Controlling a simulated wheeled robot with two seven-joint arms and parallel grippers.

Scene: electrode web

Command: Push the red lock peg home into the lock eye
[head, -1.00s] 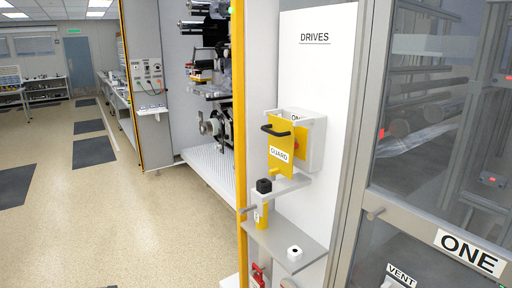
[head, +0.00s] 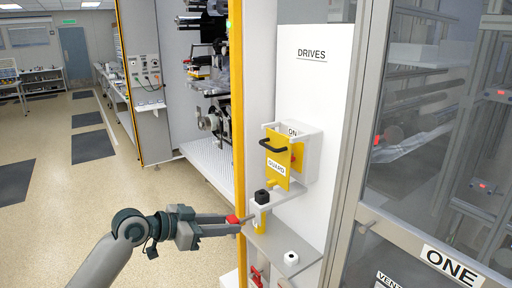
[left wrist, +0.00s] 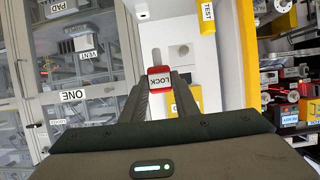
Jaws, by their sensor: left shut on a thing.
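My left gripper (head: 230,222) reaches in from the left and is shut on the red lock peg (head: 233,219). In the left wrist view the peg's red head (left wrist: 160,78), marked LOCK, sits between the two dark fingers. Its grey pin (left wrist: 157,56) points away from the gripper. In the head view the peg is just left of a yellow block (head: 259,214) under a grey bracket with a black knob (head: 262,197). I cannot make out the lock eye, or whether the pin is in it. My right gripper is in neither view.
The yellow GUARD plate (head: 278,166) with a black handle hangs above, on the white DRIVES panel (head: 312,90). A grey shelf (head: 284,240) carries a white ring (head: 291,258). A yellow post (head: 237,120) stands close by. The floor (head: 60,215) at left is open.

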